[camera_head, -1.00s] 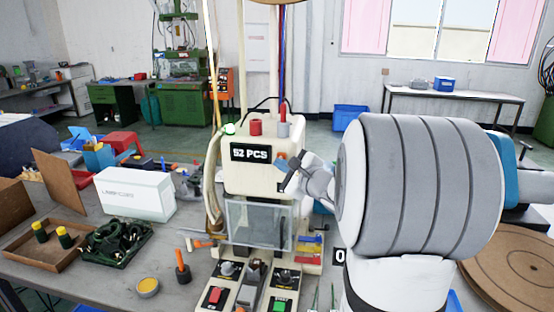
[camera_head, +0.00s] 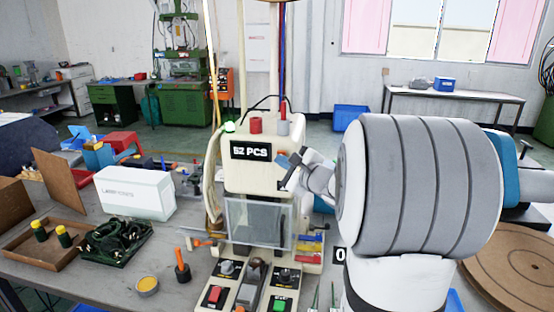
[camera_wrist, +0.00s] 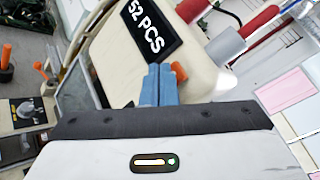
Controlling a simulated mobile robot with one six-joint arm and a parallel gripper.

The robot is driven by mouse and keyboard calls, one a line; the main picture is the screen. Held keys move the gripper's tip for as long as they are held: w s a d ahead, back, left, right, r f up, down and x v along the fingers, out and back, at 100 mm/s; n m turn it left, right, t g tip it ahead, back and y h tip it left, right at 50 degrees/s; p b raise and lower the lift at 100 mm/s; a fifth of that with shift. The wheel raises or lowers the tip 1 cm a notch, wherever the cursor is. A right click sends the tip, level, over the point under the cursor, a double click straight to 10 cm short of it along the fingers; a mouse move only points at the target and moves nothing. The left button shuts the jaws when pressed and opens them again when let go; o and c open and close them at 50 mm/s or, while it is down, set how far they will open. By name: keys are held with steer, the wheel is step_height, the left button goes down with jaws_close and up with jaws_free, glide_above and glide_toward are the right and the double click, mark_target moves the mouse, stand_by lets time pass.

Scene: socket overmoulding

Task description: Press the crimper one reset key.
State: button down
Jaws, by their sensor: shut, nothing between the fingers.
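The crimper (camera_head: 262,180) is a cream machine with a black counter (camera_head: 251,151) reading 52 PCS. The counter also shows large in the wrist view (camera_wrist: 152,33). A small orange key (camera_wrist: 179,71) sits to the right of the counter on the machine's front; I cannot read any label on it. My gripper (camera_wrist: 158,70) has blue fingers held together, empty. In the wrist view the fingertips are just left of the orange key, over the cream front below the counter. In the head view my gripper (camera_head: 284,160) is at the front's right edge. I cannot tell whether it touches.
A clear guard (camera_head: 257,223) hangs below the counter. Red and green buttons (camera_head: 215,295) (camera_head: 280,304) are on the base panels. A red cap (camera_head: 256,125) and grey cap (camera_head: 282,128) stand on top. A white box (camera_head: 134,192) lies left.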

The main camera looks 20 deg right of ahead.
steer(key=shift+w+d, duration=0.35)
steer(key=shift+w, duration=0.15)
stand_by(0.8)
stand_by(0.4)
steer(key=shift+s+a+b, duration=0.55)
steer(key=shift+s+b, duration=0.25)
steer(key=shift+b, duration=0.05)
steer(key=shift+s, duration=0.1)
steer(key=s+a+b, duration=0.1)
steer(key=s, duration=0.1)
steer(key=s+a+b, duration=0.1)
steer(key=s, duration=0.1)
steer(key=shift+a, duration=0.4)
